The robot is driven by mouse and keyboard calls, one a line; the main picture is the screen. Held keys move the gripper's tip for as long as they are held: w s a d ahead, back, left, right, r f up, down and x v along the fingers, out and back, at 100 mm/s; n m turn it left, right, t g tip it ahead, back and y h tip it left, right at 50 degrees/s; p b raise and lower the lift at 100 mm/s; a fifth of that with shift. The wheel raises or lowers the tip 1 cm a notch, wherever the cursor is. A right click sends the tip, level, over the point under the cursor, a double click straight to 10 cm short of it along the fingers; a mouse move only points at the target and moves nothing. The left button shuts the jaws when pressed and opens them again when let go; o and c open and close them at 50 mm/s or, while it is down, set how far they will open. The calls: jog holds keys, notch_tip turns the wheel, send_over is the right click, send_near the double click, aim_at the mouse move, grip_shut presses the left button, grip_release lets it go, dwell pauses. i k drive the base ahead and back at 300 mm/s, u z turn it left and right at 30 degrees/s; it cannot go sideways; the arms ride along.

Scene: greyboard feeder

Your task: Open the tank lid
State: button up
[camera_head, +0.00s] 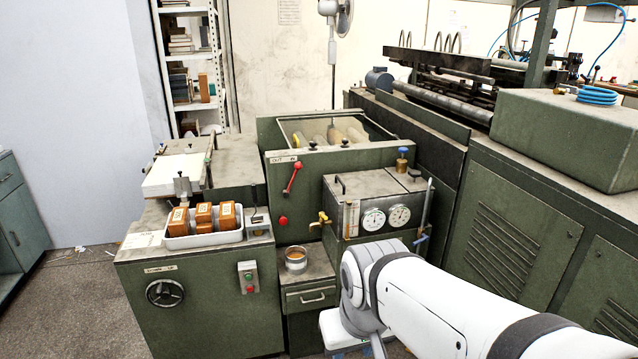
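The green tank (352,222) stands in the middle, with two round white gauges on its front. Its lid (368,180) lies flat on top and looks shut. A small dark handle (341,184) stands up at the lid's left side. A brass valve with a blue knob stands near the lid's back right corner. My white arm reaches in from the lower right, in front of and below the tank, and hides part of its lower front. My gripper's fingers are not visible.
A tin can (296,259) sits on a low cabinet left of the tank. A brass tap (320,219) sticks out at the tank's left, and a lever (426,210) stands at its right. A white tray (204,238) holds orange-brown blocks. An open trough (335,131) lies behind.

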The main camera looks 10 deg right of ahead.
aim_at(360, 185)
jog(key=z, duration=0.25)
jog(key=i, duration=2.1)
jog(key=u, duration=0.2)
